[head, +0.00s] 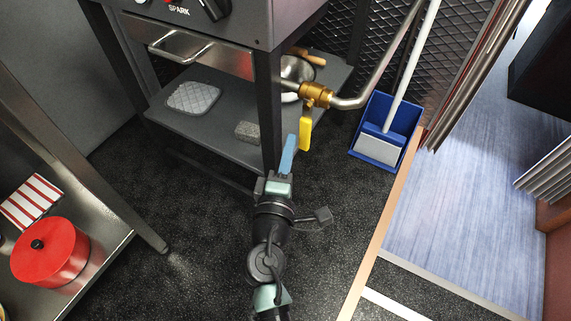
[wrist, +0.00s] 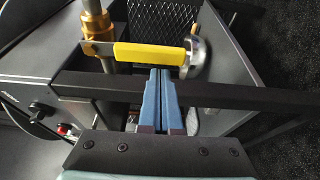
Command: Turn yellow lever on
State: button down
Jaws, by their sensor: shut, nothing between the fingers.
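The yellow lever (head: 305,131) hangs down from a brass valve (head: 316,95) on a grey pipe beside the dark stand. In the wrist view the yellow lever (wrist: 150,54) lies across the picture, joined at its left to the brass valve (wrist: 96,20). My gripper (head: 289,142) has blue fingers and is just left of the lever's lower end in the head view. In the wrist view my gripper (wrist: 160,72) is shut and empty, with its tips close below the lever's edge. I cannot tell whether they touch it.
The stand's post (head: 268,110) is close left of my gripper. Its lower shelf (head: 205,130) bears a grey sponge block (head: 248,131) and a white pad (head: 194,97). A blue dustpan (head: 377,155) stands to the right. A red pot (head: 50,254) sits on a metal shelf at left. Dark floor is clear around my arm.

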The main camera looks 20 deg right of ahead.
jog(key=shift+w+d, duration=0.4)
jog(key=shift+w, duration=0.2)
jog(key=shift+r, duration=0.1)
jog(key=shift+s+d+n+p, duration=0.15)
jog(key=shift+s+n+p, duration=0.15)
jog(key=shift+p, duration=0.35)
jog(key=shift+p, duration=0.3)
jog(key=shift+s+d+n, duration=0.1)
jog(key=shift+n, duration=0.2)
jog(key=s+d+r+n+g+h+p, duration=0.1)
jog(key=s+d+r+n+g+p, duration=0.4)
jog(key=n+p, duration=0.7)
notch_tip(320, 180, up, 2)
jog(key=s+d+p, duration=0.1)
jog(key=s+p, duration=0.1)
jog(key=p, duration=1.3)
jog(key=shift+s+g, duration=0.25)
jog(key=shift+g, duration=0.15)
jog(key=shift+r+p, duration=0.1)
jog(key=shift+p, duration=0.25)
